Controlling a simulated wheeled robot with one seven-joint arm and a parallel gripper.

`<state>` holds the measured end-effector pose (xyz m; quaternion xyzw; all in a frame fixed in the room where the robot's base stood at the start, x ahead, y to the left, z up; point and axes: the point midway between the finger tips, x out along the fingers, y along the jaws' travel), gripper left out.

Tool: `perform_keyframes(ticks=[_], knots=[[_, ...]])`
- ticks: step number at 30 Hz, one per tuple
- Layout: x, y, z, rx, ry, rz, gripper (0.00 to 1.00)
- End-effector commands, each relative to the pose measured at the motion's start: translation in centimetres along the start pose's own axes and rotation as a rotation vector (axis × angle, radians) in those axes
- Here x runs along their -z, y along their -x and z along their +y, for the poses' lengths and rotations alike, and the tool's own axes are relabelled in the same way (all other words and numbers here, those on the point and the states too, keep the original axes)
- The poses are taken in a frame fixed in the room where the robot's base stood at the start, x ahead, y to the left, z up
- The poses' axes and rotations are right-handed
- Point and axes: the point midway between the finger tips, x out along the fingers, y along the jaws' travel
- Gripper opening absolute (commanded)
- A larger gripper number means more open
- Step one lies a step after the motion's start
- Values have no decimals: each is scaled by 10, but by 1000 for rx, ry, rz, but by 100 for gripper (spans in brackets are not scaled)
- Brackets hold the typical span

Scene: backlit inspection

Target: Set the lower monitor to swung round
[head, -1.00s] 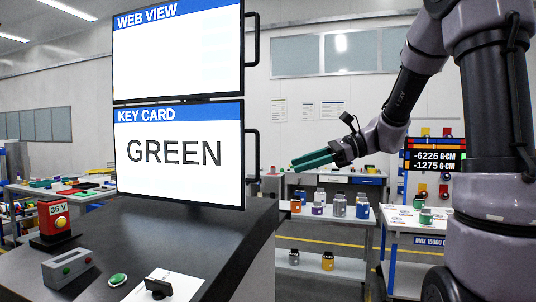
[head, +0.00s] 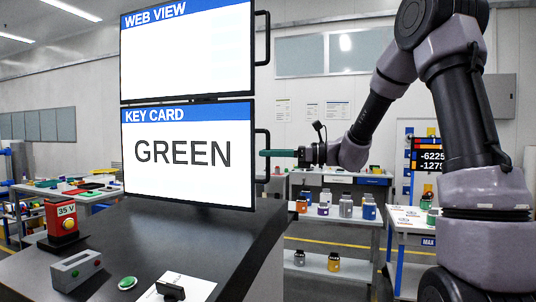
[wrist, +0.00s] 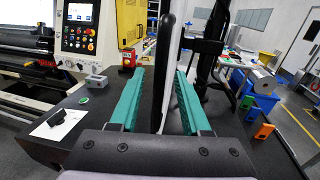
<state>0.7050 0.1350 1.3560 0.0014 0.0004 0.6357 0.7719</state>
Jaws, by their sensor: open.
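The lower monitor (head: 185,180) shows a blue KEY CARD bar and the word GREEN, its screen facing the head camera. It has a black side handle (head: 262,170) on its right edge. My gripper (head: 266,153) is at that handle, level with the middle of the screen, its teal fingers pointing left. In the wrist view my gripper (wrist: 160,72) is open, with a finger on either side of a dark upright edge-on part.
The upper monitor (head: 185,55), headed WEB VIEW, sits directly above with its own handle. On the dark desk (head: 225,235) below are a red 35 V box (head: 62,222), a grey button box (head: 77,270), a green button (head: 127,283) and a black knob (head: 171,291) on a white card.

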Motion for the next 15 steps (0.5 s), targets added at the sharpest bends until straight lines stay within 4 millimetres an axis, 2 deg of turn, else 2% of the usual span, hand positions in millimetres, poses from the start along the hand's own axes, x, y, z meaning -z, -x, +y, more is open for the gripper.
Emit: perform_keyframes(ticks=[3,11,15], knots=[[0,-7,0,-1,0,1,47],[0,-7,0,0,0,1,47],[0,-7,0,0,1,1,0]])
